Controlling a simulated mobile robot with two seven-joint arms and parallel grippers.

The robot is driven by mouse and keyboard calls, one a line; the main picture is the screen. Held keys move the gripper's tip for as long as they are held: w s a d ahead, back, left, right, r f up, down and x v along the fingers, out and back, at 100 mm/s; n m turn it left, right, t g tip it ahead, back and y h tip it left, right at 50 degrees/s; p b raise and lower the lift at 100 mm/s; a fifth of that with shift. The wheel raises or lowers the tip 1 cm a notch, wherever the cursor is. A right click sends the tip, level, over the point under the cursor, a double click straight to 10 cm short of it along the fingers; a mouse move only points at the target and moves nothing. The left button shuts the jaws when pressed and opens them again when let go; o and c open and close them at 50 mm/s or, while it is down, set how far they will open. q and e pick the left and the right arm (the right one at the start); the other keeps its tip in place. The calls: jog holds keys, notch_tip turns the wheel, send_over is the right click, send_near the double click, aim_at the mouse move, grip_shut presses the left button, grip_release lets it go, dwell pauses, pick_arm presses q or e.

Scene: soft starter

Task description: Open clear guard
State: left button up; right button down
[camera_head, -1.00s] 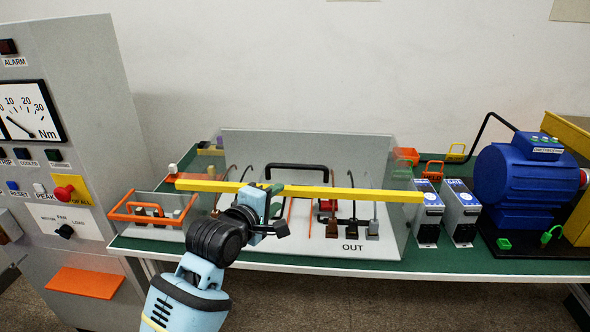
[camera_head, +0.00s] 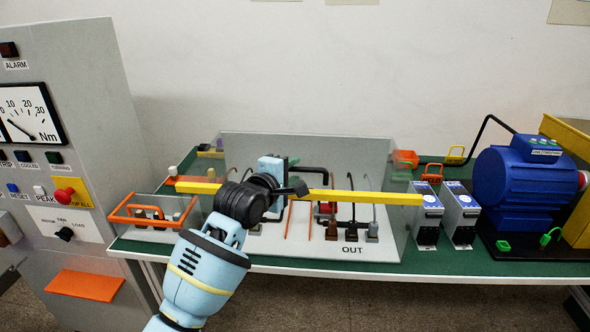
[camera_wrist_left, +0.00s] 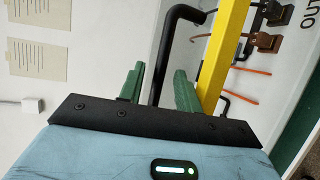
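The clear guard (camera_head: 235,150) is a see-through cover over the panel marked OUT, with a yellow bar (camera_head: 370,198) across its front. Its black handle (camera_head: 318,171) stands behind the bar and also shows in the left wrist view (camera_wrist_left: 164,62). My left gripper (camera_head: 288,163) is over the guard at the left end of the handle, and the wrist blocks part of the bar and handle. In the left wrist view its green fingers (camera_wrist_left: 160,88) are apart, with the handle's bar seen between them; I cannot tell whether they touch it. My right gripper is not in view.
A grey cabinet (camera_head: 95,130) with a dial and buttons stands at the left. An orange-handled clear cover (camera_head: 150,210) is beside the guard. Two grey modules (camera_head: 426,215) and a blue motor (camera_head: 525,180) stand at the right. The wall is behind the table.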

pick_arm(q)
jog(key=shift+x, duration=0.95)
jog(key=shift+r, duration=0.1)
grip_shut()
